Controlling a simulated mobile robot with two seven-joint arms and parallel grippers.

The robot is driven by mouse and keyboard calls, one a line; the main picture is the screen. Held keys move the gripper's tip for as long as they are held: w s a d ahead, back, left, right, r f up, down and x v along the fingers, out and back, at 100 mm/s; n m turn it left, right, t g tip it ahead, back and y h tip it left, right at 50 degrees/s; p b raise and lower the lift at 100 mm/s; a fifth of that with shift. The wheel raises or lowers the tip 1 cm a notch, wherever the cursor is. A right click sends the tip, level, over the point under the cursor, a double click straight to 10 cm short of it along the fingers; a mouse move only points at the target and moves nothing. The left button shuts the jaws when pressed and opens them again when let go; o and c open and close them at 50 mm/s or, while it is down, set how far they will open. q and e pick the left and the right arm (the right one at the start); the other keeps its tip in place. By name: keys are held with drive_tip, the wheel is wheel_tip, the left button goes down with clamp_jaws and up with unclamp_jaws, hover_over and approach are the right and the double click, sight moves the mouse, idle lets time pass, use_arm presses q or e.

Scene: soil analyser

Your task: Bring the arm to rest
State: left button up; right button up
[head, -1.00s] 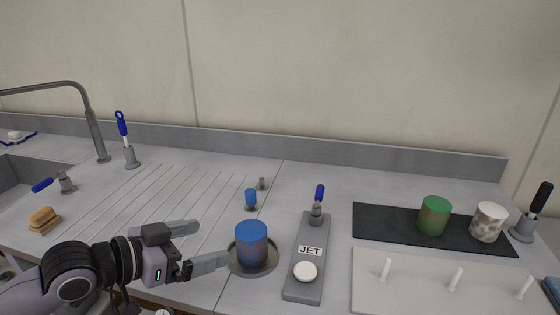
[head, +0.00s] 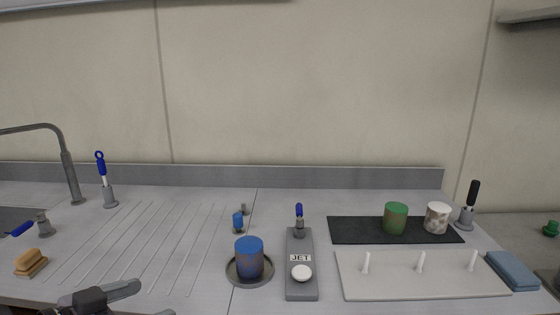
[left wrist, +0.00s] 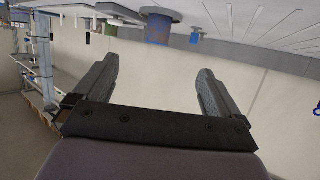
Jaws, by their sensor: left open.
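My left gripper (head: 150,300) is low at the left front of the head view, at the counter's front edge. It is empty and open; its two fingers stand wide apart in the left wrist view (left wrist: 155,95). The blue cup (head: 249,260) stands upright on a round grey dish (head: 234,276), to the right of the gripper and apart from it. The cup also shows near the top of the left wrist view (left wrist: 158,30). My right gripper is in neither view.
A grey JET unit (head: 302,285) with a white button stands right of the cup. A black mat (head: 350,230) holds a green cup (head: 396,218) and a speckled cup (head: 437,217). A white peg board (head: 390,288) lies in front. A sponge brush (head: 30,263) lies at left.

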use_arm(q)
drive_tip(key=s+f+n+y, duration=0.1)
drive_tip(key=s+f+y, duration=0.1)
drive_tip(key=s+f, duration=0.3)
drive_tip(key=s+d+f+n+y, duration=0.1)
drive_tip(key=s+f, duration=0.4)
drive_tip(key=f, duration=0.9)
drive_tip(key=s+f+n+g+y, duration=0.1)
drive_tip(key=s+f+n+y, duration=0.1)
drive_tip(key=s+f, duration=0.3)
wheel_tip(320, 180, down, 4)
drive_tip(key=shift+s+d+f+n+y, duration=0.2)
drive_tip(key=shift+s+d+n+y, duration=0.2)
drive_tip(key=shift+y, duration=0.1)
drive_tip(key=shift+w, duration=0.1)
